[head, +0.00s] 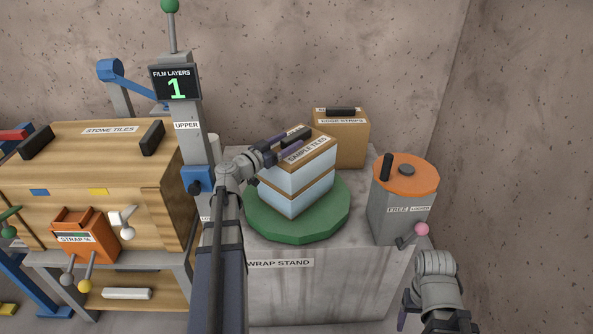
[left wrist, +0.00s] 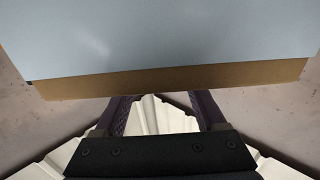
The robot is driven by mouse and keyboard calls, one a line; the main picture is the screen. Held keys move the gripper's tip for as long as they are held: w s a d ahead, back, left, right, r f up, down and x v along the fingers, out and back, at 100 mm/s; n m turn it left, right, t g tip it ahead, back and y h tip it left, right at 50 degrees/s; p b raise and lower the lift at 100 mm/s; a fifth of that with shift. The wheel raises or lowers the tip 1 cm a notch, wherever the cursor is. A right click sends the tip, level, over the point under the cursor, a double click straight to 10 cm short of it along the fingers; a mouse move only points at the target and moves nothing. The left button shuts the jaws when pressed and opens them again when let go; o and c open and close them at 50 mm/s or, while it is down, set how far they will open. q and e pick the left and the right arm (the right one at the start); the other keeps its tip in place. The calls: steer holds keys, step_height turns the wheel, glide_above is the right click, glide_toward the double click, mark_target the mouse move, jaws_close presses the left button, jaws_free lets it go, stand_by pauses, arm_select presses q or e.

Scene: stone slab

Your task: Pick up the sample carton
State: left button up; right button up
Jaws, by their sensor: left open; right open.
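The sample carton (head: 297,188), labelled SAMPLE TILES, has pale blue sides and tan bands. It stands upright on a green turntable (head: 262,223) on the wrap stand. A dark handle shows on its top, partly hidden by my left gripper (head: 287,146). That gripper is open at the carton's top, by the handle; I cannot tell whether it touches. In the left wrist view, the carton's blue face and tan edge (left wrist: 180,81) fill the upper part, just beyond the spread fingers (left wrist: 163,108). My right gripper (head: 437,322) is open and empty at the bottom right, partly cut off.
A grey bin with an orange lid (head: 420,177) stands right of the turntable. A brown box (head: 352,150) with a dark handle stands behind the carton. A column with a FILM LAYERS display (head: 176,84) reading 1 and a large STONE TILES crate (head: 90,160) are left.

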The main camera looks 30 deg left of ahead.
mark_target(296, 133)
arm_select(q)
steer(key=x, duration=0.5)
steer(key=shift+w+a+f, duration=0.1)
steer(key=shift+a+f, duration=0.05)
steer(key=shift+a, duration=0.2)
jaws_close()
stand_by(1.0)
